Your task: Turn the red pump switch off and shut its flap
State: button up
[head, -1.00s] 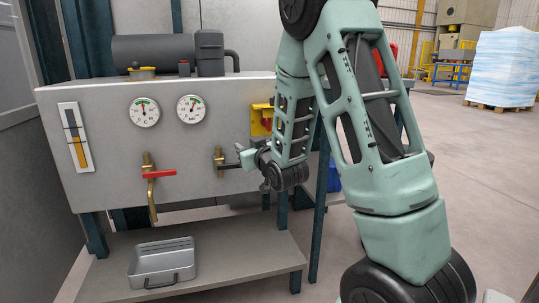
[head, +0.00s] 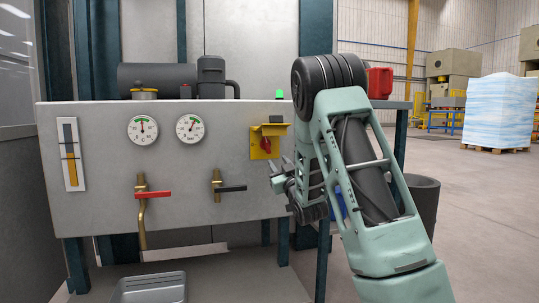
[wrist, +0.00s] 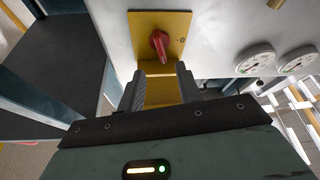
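The red pump switch (head: 266,146) sits on a yellow plate (head: 256,152) at the right of the grey panel. Its flap (head: 275,129) is raised and juts out above the knob. In the wrist view, which looks upside down, the red knob (wrist: 160,45) stands roughly upright and a 0 mark is off to its side. The yellow flap (wrist: 160,95) shows between the fingers there. My gripper (head: 276,174) is just below and in front of the switch. In the wrist view my gripper (wrist: 161,85) is open, with nothing held and its fingertips apart from the knob.
A green lamp (head: 279,94) glows above the switch. To the left are a black-handled valve (head: 230,189), a red-handled valve (head: 153,194) and two gauges (head: 190,127). A metal tray (head: 150,288) is low on the left. Open floor lies to the right.

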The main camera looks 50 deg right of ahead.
aim_at(268, 147)
jog(key=b+x, duration=0.2)
jog(key=x, duration=0.7)
jog(key=shift+w+d, duration=0.15)
jog(key=shift+w, duration=0.05)
grip_shut()
